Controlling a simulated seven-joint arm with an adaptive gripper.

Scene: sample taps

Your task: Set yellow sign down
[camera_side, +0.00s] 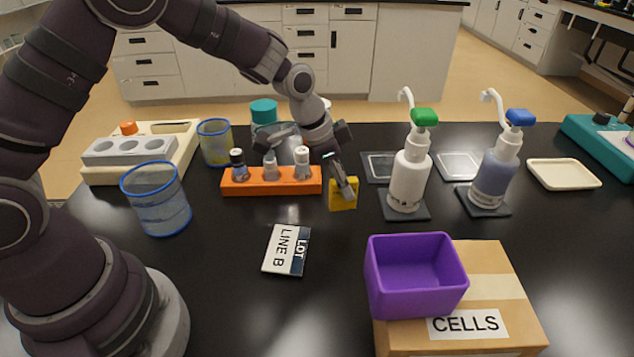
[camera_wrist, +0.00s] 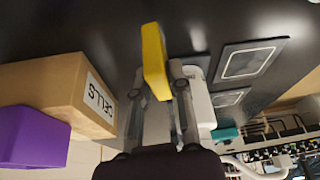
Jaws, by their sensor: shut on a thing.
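The yellow sign (camera_side: 343,197) is a small yellow block in my gripper (camera_side: 343,184), just right of the orange rack. In the wrist view the sign (camera_wrist: 154,58) stands out edge-on between the fingertips of my gripper (camera_wrist: 160,84). The fingers are shut on it and hide part of it. The sign is low over the black bench; I cannot tell if its lower edge touches the surface.
An orange rack (camera_side: 250,187) with vials is left of the sign. A white pump bottle (camera_side: 408,177) stands close at right. A white card (camera_side: 286,250) lies in front. A purple bin (camera_side: 415,275) sits on a CELLS box (camera_side: 500,290). Bench between is clear.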

